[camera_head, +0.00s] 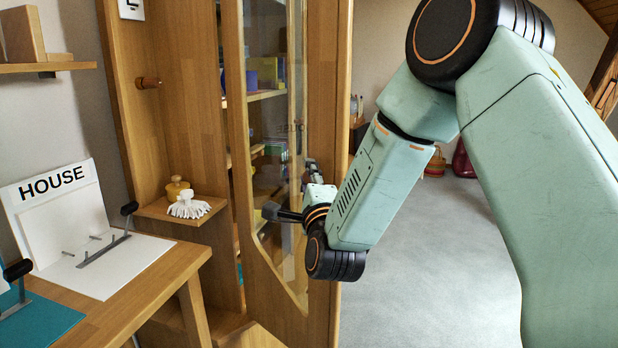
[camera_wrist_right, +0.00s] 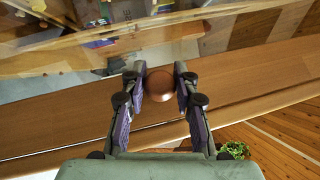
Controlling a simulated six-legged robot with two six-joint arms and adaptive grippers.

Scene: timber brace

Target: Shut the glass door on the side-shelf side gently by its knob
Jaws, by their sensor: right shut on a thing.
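The glass door (camera_head: 328,95) has a wooden frame with a curved lower edge and stands in the middle of the head view. A gap with cabinet contents shows between its left stile and the wooden upright, so it looks ajar. My right gripper (camera_head: 308,188) is at the door frame in the head view. In the right wrist view, the gripper (camera_wrist_right: 160,76) is shut on a round brown knob (camera_wrist_right: 160,84), one finger on each side. The knob is hidden in the head view. My left gripper is out of view.
A wooden table (camera_head: 128,302) with a HOUSE sign (camera_head: 52,184) stands at the left. Open grey floor (camera_head: 430,270) lies right of the door.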

